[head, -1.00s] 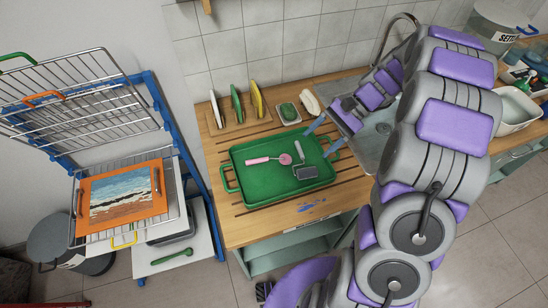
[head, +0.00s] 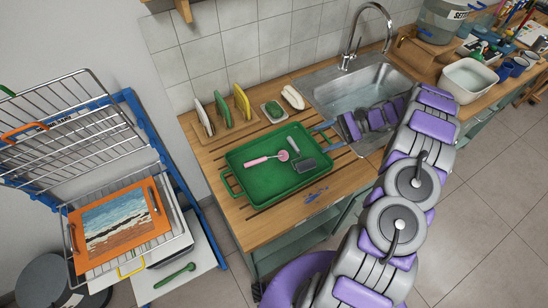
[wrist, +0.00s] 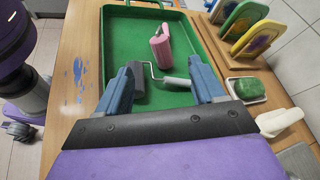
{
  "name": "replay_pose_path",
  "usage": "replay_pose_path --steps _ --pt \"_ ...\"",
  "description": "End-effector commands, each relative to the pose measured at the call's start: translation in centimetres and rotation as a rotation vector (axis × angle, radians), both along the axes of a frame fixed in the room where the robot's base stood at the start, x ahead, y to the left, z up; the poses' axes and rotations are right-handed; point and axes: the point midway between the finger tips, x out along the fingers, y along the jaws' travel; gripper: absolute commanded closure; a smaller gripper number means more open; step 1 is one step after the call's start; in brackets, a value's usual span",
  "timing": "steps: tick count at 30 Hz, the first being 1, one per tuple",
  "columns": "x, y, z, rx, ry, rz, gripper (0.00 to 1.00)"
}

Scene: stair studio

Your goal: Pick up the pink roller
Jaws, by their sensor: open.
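The pink roller (head: 262,160) lies in the green tray (head: 238,185) on the wooden counter, its round head toward the right. In the wrist view the pink roller (wrist: 160,48) lies beyond my fingertips. A grey-handled roller with a dark head (head: 306,165) lies beside it in the tray. In the wrist view this dark roller (wrist: 138,82) is nearer, in the gap between my fingers. My gripper (head: 330,137) is open and empty at the tray's right edge; its blue fingers point over the tray in the wrist view (wrist: 165,66).
Colored boards stand in a wooden rack (head: 225,122) behind the tray. A small dish with a green sponge (head: 273,111) and a pale object (head: 292,97) lie near the sink (head: 360,85). A drying rack (head: 75,135) with a painting (head: 118,228) stands left.

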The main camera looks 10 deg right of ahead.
Motion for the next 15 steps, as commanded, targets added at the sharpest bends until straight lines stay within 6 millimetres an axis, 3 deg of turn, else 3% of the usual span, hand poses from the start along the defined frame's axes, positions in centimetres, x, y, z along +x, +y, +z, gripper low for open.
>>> replay_pose_path --steps 12,15 --pt "-0.1 8.3 -2.9 -0.008 0.003 0.003 0.32" --pt "-0.1 9.5 -3.4 -0.007 0.005 0.001 0.32"
